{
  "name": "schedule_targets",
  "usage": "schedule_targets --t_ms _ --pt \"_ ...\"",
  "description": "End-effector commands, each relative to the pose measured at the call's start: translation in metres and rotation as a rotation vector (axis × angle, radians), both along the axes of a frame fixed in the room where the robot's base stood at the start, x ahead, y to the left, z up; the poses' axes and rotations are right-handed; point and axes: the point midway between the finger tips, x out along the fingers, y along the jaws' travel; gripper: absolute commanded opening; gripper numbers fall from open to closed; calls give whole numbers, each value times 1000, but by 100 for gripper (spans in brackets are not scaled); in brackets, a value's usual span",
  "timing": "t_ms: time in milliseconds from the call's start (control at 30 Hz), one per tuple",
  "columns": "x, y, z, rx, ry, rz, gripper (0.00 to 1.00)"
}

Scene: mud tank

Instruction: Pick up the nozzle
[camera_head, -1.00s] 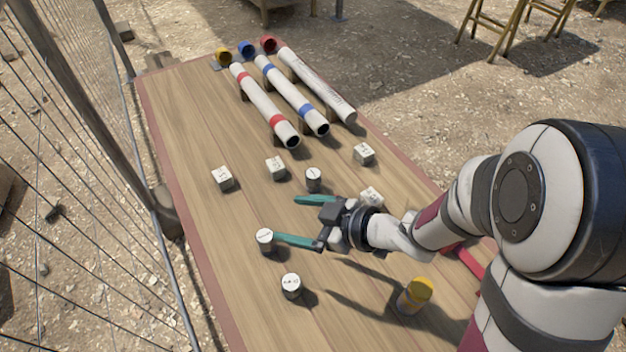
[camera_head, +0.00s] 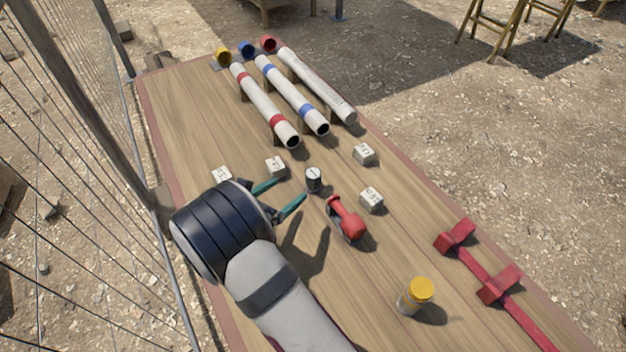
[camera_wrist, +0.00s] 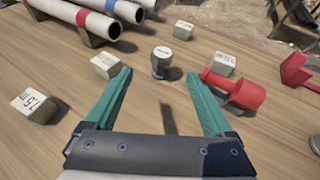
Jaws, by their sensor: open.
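The red piece (camera_head: 350,222), which I take for the nozzle, lies on the wooden table with its narrow end toward the far left. It also shows right of centre in the wrist view (camera_wrist: 240,93). My gripper (camera_head: 288,189) is open and empty, with its green fingers pointing over the table. In the wrist view, the fingers (camera_wrist: 158,74) are spread apart, and the red piece is just right of the right finger, outside the gap. A short grey cylinder with a white top (camera_head: 313,179) stands ahead of the gap, nearer the left of the red piece.
White labelled blocks (camera_head: 275,166) stand around the gripper, with another block (camera_head: 371,199) close to the red piece. A yellow-capped cylinder (camera_head: 416,294) and red brackets (camera_head: 478,262) are at right. Long pipes (camera_head: 298,100) lie at the far end. A wire fence (camera_head: 70,170) borders the left.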

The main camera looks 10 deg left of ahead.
Motion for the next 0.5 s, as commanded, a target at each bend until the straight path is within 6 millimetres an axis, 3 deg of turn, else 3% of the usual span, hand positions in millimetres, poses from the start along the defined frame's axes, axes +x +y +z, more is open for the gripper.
schedule_targets --t_ms 300,500 --pt "70 -26 -35 2 0 -8 87" --pt "95 -34 -46 3 1 -7 87"
